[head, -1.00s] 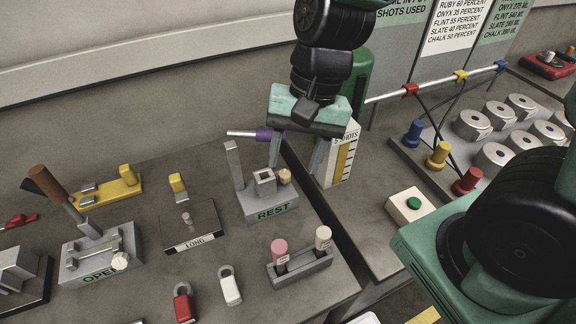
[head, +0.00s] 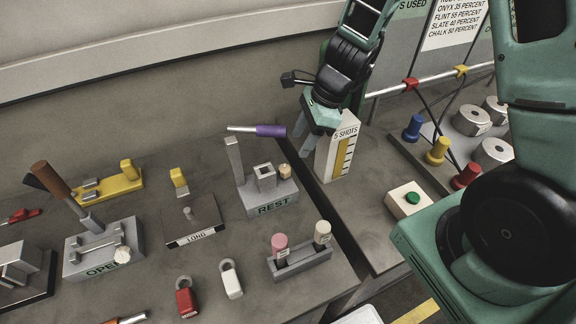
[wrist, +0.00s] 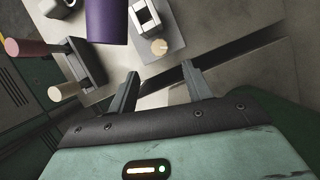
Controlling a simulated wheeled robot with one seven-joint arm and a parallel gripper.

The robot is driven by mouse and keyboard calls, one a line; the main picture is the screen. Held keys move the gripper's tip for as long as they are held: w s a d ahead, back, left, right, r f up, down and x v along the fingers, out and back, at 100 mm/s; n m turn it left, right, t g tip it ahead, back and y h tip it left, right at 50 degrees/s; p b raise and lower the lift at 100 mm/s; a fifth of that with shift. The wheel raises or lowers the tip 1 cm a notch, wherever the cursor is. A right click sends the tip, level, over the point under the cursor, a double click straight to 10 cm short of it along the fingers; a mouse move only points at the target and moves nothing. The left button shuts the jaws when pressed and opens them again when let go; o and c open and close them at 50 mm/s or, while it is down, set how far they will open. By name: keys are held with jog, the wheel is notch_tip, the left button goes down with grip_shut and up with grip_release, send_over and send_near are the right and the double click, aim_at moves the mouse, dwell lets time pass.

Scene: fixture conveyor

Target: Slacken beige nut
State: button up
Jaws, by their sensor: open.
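A small beige nut (head: 285,171) sits on the right side of the grey REST fixture (head: 271,209), beside a square socket. The nut also shows in the wrist view (wrist: 159,47), just beyond my fingertips and roughly between them. A second pale, ridged nut (head: 122,255) is on the OPEN fixture (head: 105,262) at left. My gripper (head: 305,142) is open and empty, above and right of the REST fixture, apart from the nut. In the wrist view its two fingers (wrist: 160,68) are spread.
The 5 SHOTS gauge block (head: 338,150) stands right beside my gripper. A rack (head: 300,262) holds pink and cream pegs in front. A dark gap separates the two benches. A green button box (head: 409,201) is at right.

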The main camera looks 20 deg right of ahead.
aim_at(286, 168)
jog(key=b+x, duration=0.2)
jog(key=x, duration=0.7)
jog(key=shift+f+b, duration=0.1)
jog(key=shift+b, duration=0.2)
jog(key=shift+c, duration=0.3)
